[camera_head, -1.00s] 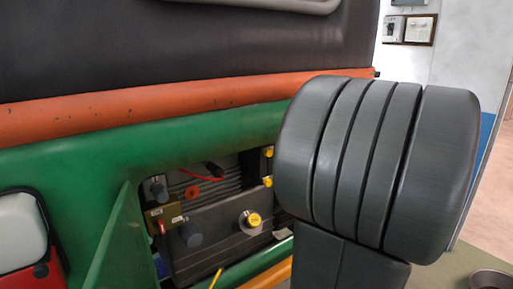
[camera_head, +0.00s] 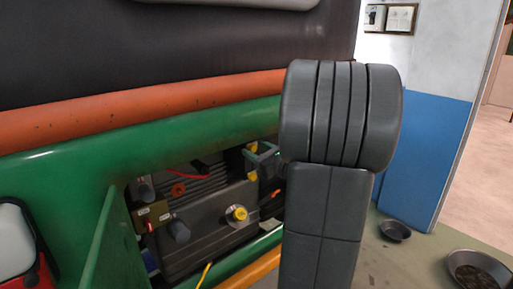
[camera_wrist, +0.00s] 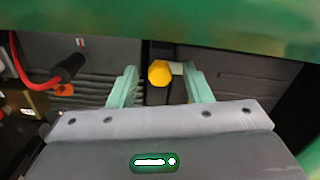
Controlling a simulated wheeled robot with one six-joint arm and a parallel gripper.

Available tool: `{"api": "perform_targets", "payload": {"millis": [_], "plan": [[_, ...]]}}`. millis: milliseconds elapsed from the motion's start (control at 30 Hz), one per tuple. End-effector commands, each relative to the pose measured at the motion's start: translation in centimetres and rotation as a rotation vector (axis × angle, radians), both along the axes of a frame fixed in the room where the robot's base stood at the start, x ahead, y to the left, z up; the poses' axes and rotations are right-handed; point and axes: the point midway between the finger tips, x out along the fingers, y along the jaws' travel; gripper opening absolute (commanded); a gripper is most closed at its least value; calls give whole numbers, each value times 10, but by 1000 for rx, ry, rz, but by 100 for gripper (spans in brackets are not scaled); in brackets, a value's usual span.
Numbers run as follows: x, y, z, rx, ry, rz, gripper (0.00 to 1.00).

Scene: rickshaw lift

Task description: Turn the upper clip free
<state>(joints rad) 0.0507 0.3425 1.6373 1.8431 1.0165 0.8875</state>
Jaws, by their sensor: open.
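The upper clip is a small yellow piece (camera_head: 252,147) at the right of the opening in the green body. A second yellow clip (camera_head: 252,176) sits just below it. In the wrist view a yellow clip head (camera_wrist: 159,73), apparently the upper one, lies between my fingertips, with a pale bar reaching right from it toward the right finger. My gripper (camera_wrist: 161,70) is open, its pale green fingers on either side of the clip. I cannot tell whether the right finger touches. In the head view my gripper (camera_head: 266,158) is partly hidden by my arm.
The green rim (camera_wrist: 170,22) runs close above the fingers. A grey battery-like box with a yellow cap (camera_head: 237,213) fills the opening. A red cable (camera_wrist: 35,78) lies left. An open green flap (camera_head: 108,245) stands at left. Bowls (camera_head: 480,268) lie on the floor at right.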

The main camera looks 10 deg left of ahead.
Motion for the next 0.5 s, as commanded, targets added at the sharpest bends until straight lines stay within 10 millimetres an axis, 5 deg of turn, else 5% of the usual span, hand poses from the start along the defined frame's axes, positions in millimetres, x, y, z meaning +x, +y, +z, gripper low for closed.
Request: {"api": "perform_targets", "payload": {"millis": [333, 500], "plan": [[3, 3, 0, -1, 0, -1, 45], [2, 3, 0, -1, 0, -1, 12]]}}
